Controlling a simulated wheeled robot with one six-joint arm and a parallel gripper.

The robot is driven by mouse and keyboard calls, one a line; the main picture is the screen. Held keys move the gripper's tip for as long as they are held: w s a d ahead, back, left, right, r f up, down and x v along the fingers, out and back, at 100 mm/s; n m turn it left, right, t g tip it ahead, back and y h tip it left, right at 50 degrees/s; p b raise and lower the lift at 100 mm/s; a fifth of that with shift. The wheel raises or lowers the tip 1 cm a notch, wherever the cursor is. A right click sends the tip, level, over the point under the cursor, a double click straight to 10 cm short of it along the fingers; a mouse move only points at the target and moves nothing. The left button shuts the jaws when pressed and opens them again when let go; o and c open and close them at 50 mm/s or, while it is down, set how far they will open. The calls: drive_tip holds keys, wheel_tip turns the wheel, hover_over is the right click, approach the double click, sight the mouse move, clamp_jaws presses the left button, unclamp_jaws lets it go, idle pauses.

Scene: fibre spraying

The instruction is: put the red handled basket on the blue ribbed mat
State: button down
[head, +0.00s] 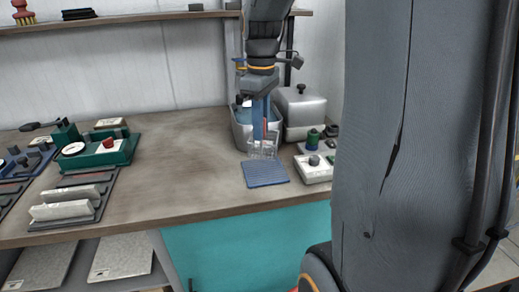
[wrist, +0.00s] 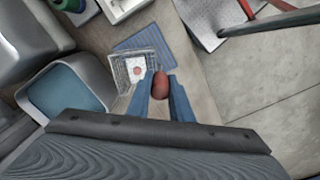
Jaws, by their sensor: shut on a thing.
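The basket (wrist: 128,66) is a small wire basket with a red handle (wrist: 161,86). My gripper (wrist: 160,88) is shut on the red handle, one blue finger on each side. In the head view, the basket (head: 262,150) hangs upright under my gripper (head: 265,118) at the back edge of the blue ribbed mat (head: 266,175). In the wrist view, the basket overlaps part of the mat (wrist: 152,40). I cannot tell whether the basket touches the mat or table. The front part of the mat is bare.
A grey tub (head: 242,138) with blue inside stands close behind and left of the basket. A lidded grey box (head: 300,106) stands behind right, and a white control box (head: 314,171) stands right of the mat. The table (head: 180,165) left of the mat is clear.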

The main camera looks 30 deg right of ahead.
sight(261, 159)
drive_tip(key=shift+f+p, duration=0.4)
drive_tip(key=shift+f, duration=2.8)
drive_tip(key=c, duration=1.6)
unclamp_jaws()
wheel_tip(261, 159, up, 12)
drive_tip(key=shift+r+b, duration=0.15)
drive_tip(key=shift+b, duration=0.9)
